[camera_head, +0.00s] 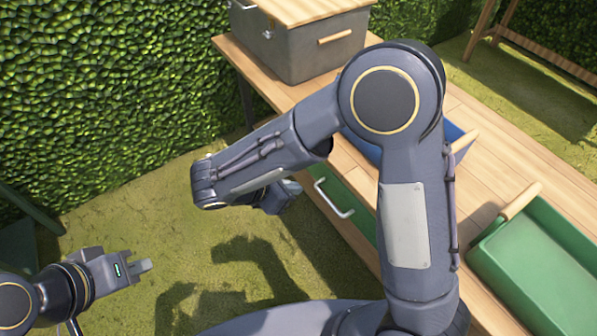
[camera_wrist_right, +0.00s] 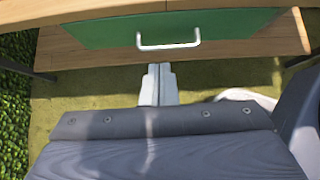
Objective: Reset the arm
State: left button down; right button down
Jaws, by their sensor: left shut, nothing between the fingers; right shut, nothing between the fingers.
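My left gripper (camera_head: 140,267) is shut and empty at the lower left of the head view, above the grass. My right arm rises large through the middle of the head view and bends over to the left. My right gripper (camera_head: 293,187) is partly hidden behind its own wrist, near the table's drawer side. In the right wrist view the right gripper's fingers (camera_wrist_right: 158,84) are together with nothing between them. They lie in front of and below the green drawer's white handle (camera_wrist_right: 168,40), apart from it in the picture.
A wooden table (camera_head: 525,150) with a green drawer (camera_head: 345,200) runs down the right. On it are a grey box with a wooden lid (camera_head: 310,50), a blue bin (camera_head: 460,145) partly hidden by my arm, and a green tray (camera_head: 540,260). A hedge (camera_head: 90,90) stands left; grass lies open between.

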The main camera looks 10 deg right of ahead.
jog(key=shift+a+r, duration=0.1)
jog(key=s+d+r+m+t+y, duration=0.1)
jog(key=s+d+r+m+y, duration=0.3)
jog(key=s+d+m+y, duration=0.55)
jog(key=s+d+r+m+t+y, duration=0.1)
jog(key=s+d+r+m+y, duration=0.4)
jog(key=m, duration=1)
notch_tip(320, 180, up, 23)
jog(key=a+h+p, duration=0.1)
jog(key=h+p, duration=0.1)
jog(key=p, duration=2.2)
jog(key=shift+s+r, duration=0.2)
jog(key=shift+s, duration=0.25)
